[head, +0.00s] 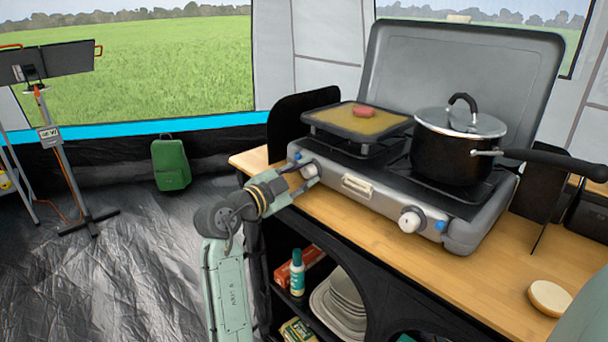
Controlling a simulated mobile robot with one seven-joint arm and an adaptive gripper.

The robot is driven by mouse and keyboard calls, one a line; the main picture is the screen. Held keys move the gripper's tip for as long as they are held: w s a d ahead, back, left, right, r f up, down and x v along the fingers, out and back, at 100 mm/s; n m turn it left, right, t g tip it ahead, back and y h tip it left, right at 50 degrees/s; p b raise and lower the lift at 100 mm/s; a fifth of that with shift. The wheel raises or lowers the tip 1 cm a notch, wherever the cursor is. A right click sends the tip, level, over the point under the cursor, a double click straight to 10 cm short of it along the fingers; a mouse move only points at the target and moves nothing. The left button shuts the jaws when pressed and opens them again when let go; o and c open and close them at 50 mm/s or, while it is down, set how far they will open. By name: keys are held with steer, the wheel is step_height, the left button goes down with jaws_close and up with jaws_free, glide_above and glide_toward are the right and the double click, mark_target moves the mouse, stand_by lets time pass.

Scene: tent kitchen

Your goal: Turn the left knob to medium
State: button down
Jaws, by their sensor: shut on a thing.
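The two-burner camping stove (366,190) stands on the wooden counter with its lid raised. Its left knob (309,171) is pale and sits low on the front face at the left end. My gripper (302,173) reaches it from the front left and is shut on it, with the fingers partly covering it. The knob's pointer and exact angle are too small and covered to read. The right knob (410,220) is white and stands free at the front right of the stove.
A griddle plate (385,125) with a pink round piece sits on the left burner. A lidded black pot (445,155) sits on the right burner, its handle pointing right. A round light-coloured item (549,297) lies on the counter (475,272). Shelves with plates (340,308) are below.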

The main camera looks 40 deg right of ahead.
steer(key=n+p, duration=0.1)
steer(key=n, duration=0.3)
steer(key=shift+r, duration=0.1)
steer(key=n+g+p, duration=0.1)
steer(key=n+p, duration=0.1)
steer(key=n, duration=0.3)
steer(key=shift+w+r+n+y+p, duration=0.1)
steer(key=shift+n+y+p, duration=0.2)
steer(key=shift+y+p, duration=0.1)
steer(key=n+p, duration=0.2)
steer(key=n, duration=0.2)
steer(key=shift+w+g+p, duration=0.1)
steer(key=shift+g+p, duration=0.2)
steer(key=shift+p, duration=0.1)
steer(key=n+p, duration=0.3)
steer(key=n, duration=0.1)
steer(key=shift+n+g, duration=0.3)
steer(key=c, duration=1.5)
jaws_free()
steer(key=a, duration=1.2)
steer(key=shift+s+r, duration=0.2)
steer(key=shift+r, duration=0.15)
